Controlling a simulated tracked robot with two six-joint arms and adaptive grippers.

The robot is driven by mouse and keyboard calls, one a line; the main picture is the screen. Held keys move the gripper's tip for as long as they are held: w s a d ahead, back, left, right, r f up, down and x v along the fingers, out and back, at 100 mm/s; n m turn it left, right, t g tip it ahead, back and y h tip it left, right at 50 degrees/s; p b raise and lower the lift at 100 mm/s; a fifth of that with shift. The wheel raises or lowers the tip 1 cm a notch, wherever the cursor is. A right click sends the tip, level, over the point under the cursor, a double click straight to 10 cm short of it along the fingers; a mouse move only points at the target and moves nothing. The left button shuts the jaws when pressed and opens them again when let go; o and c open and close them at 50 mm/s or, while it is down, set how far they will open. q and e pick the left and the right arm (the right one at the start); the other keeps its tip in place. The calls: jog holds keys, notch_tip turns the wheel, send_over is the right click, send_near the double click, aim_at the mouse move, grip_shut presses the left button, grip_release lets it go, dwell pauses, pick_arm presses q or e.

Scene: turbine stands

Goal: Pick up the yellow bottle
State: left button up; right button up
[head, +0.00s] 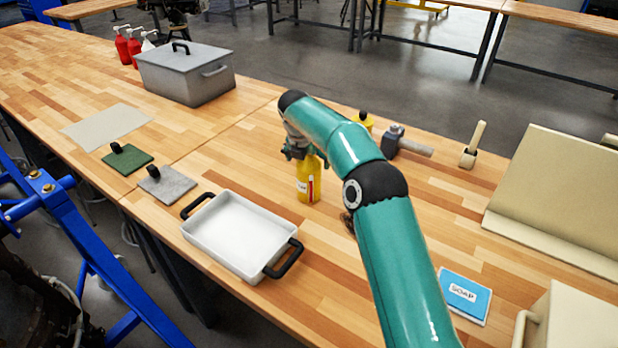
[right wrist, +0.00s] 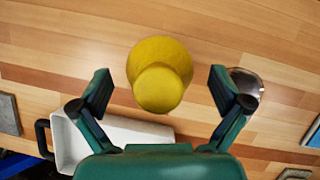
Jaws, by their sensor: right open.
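A yellow bottle (head: 308,184) with a white and red label stands upright on the wooden workbench, behind the white tray. My right gripper (head: 296,152) is at the bottle's top, and its arm covers part of the bottle's surroundings. In the right wrist view the yellow bottle (right wrist: 160,72) is seen from above, between the two spread fingers of my right gripper (right wrist: 159,84). Gaps show on both sides, so the gripper is open and not holding it. A second yellow item (head: 364,120) is partly hidden behind my arm. My left gripper is out of view.
A white tray (head: 240,235) with black handles stands in front of the bottle. A hammer (head: 405,143), a brush (head: 474,145) and a blue soap box (head: 464,295) lie to the right. A grey lidded box (head: 187,75) and red bottles (head: 128,47) are farther left.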

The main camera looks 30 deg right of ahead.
jog(key=shift+x, duration=0.9)
jog(key=shift+c, duration=0.2)
jog(key=c, duration=1.5)
jog(key=shift+r, duration=0.2)
